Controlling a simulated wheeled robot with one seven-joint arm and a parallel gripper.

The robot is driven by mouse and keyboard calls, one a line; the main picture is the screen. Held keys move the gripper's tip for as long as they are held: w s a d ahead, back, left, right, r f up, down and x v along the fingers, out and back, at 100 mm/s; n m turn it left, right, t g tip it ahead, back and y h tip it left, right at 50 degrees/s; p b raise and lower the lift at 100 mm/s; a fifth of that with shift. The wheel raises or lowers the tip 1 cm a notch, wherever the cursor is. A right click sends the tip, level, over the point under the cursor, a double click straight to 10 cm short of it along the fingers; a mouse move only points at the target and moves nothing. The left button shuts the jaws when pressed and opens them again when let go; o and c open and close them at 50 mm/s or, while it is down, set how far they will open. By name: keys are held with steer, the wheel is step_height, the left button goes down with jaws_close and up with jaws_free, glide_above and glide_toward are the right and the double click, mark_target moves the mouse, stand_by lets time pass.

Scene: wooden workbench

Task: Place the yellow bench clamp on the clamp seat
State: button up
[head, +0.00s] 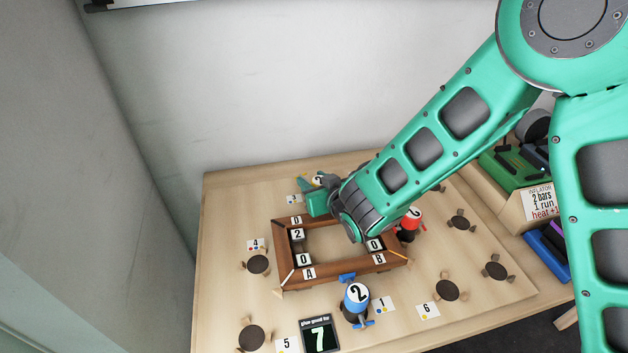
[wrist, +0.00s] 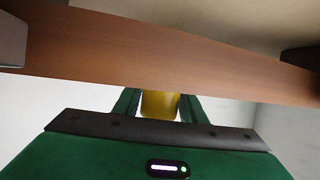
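The yellow bench clamp (head: 319,180) is at the back of the bench, behind the wooden frame's far left corner. It is mostly hidden by my gripper (head: 306,192); a white label shows. In the wrist view a yellow cylinder (wrist: 160,104) lies between my two green fingers, which appear to touch it on both sides. My gripper looks shut on it. Whether the clamp stands on the bench or is lifted is unclear. Dark round seats with wooden pegs stand around the frame, including one at the left (head: 257,264) by card 4 and one at front right (head: 447,290) by card 6.
The wooden frame (head: 341,273) with lettered corners lies mid-bench; its rail crosses the wrist view (wrist: 150,50). A blue clamp (head: 357,300) stands at the front, a red clamp (head: 410,224) at the right. A display (head: 319,336) reads 7. An inflator station (head: 540,203) is at far right.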

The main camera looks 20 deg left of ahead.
steer(key=shift+o, duration=0.9)
steer(key=shift+r, duration=0.15)
steer(key=v, duration=1.2)
steer(key=shift+w+d, duration=0.1)
